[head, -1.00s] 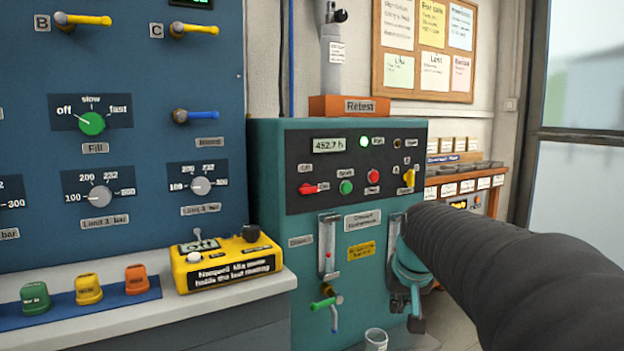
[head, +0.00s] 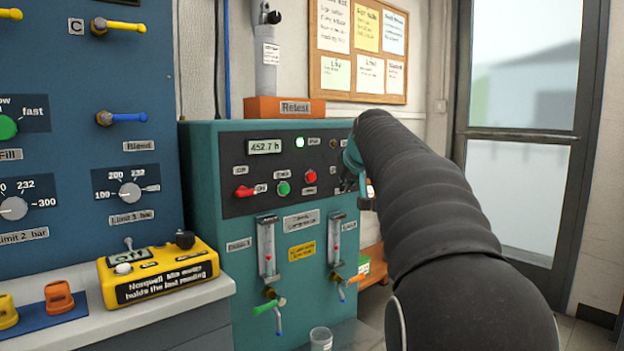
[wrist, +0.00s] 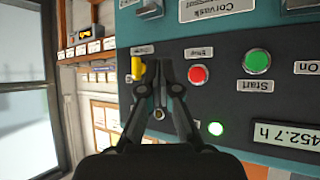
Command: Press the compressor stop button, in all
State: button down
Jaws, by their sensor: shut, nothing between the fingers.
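The compressor's red stop button (head: 311,177) is on the dark control panel of the teal cabinet; it also shows in the wrist view (wrist: 198,75), where the picture is upside down. The green start button (head: 284,188) is beside it and shows in the wrist view (wrist: 257,62). My gripper (wrist: 162,70) is shut and empty. Its tips are beside the red button, between it and a yellow knob (wrist: 137,68). Whether the tips touch the panel I cannot tell. In the head view my gripper (head: 356,178) is at the panel's right end, largely hidden by my arm.
A red switch (head: 244,191) is left of the green button. A lit green lamp (head: 299,142) and an hours display (head: 265,147) are above. Two flow tubes (head: 267,247) are below. A yellow meter box (head: 158,275) lies on the bench at left.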

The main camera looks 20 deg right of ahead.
aim_at(311, 177)
jog(key=shift+w, duration=0.1)
jog(key=shift+w+a+p, duration=0.45)
jog(key=shift+w+p, duration=0.35)
jog(key=shift+w, duration=0.55)
jog(key=shift+w+a+p, duration=0.5)
jog(key=shift+w+p, duration=0.3)
jog(key=shift+w, duration=0.6)
jog(key=shift+w+a+p, duration=0.45)
jog(key=shift+w+p, duration=0.35)
jog(key=shift+w, duration=0.55)
jog(key=shift+w, duration=0.1)
jog(key=shift+w+a+p, duration=0.1)
jog(key=shift+w+p, duration=0.2)
jog(key=shift+p, duration=0.1)
jog(key=shift+w+a, duration=0.15)
jog(key=shift+w, duration=0.3)
jog(key=shift+s, duration=0.1)
jog(key=shift+s+d+b, duration=0.25)
jog(key=shift+s+b, duration=0.05)
jog(key=shift+s, duration=0.5)
